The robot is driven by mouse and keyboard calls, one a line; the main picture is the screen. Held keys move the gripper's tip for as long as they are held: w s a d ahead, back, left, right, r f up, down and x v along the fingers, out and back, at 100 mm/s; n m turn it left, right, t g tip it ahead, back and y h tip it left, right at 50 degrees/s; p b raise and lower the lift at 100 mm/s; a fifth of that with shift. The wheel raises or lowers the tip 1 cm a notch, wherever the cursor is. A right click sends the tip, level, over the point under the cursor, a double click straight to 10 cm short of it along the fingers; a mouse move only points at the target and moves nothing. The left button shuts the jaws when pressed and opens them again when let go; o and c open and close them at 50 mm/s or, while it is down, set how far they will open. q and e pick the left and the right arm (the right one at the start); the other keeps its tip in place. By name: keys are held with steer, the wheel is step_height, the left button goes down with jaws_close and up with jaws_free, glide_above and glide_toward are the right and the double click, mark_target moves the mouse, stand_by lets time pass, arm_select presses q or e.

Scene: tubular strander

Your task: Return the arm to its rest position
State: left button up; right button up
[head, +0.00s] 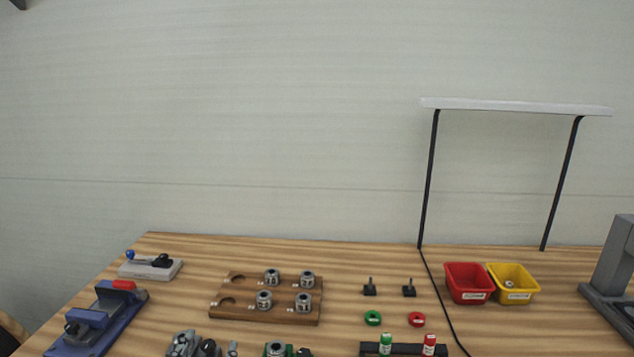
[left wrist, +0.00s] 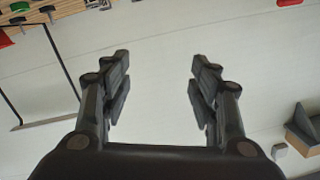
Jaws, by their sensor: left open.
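My left gripper (left wrist: 160,88) shows in the left wrist view. Its two dark fingers are spread wide apart with nothing between them, against the pale wall. In the head view neither gripper can be made out over the bench (head: 375,258). The right gripper is in neither view.
On the bench stand a wooden board (head: 225,312) with metal parts, a blue vise (head: 95,322), a red bin (head: 468,283), a yellow bin (head: 512,284) and a lamp frame (head: 432,180). A grey machine (head: 612,275) stands at the right edge. The space above the bench is mostly clear.

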arm_select(q)
steer(key=s+a+f+n+g+y, duration=0.1)
steer(key=s+a+f+n+g, duration=0.15)
steer(key=s+f+g, duration=0.75)
steer(key=s+d+f+m+g+h, duration=0.1)
steer(key=s+f+g, duration=0.1)
steer(key=s+f, duration=0.5)
steer(key=s+d+f+g, duration=0.15)
steer(key=s+f, duration=0.25)
steer(key=s, duration=0.5)
step_height(320, 180, down, 25)
steer(key=s+g, duration=0.1)
steer(key=s+a+f, duration=0.2)
steer(key=s+f, duration=0.6)
steer(key=s+a+f+g, duration=0.1)
steer(key=s+f, duration=0.8)
steer(key=shift+s+a, duration=0.2)
steer(key=shift+a, duration=0.2)
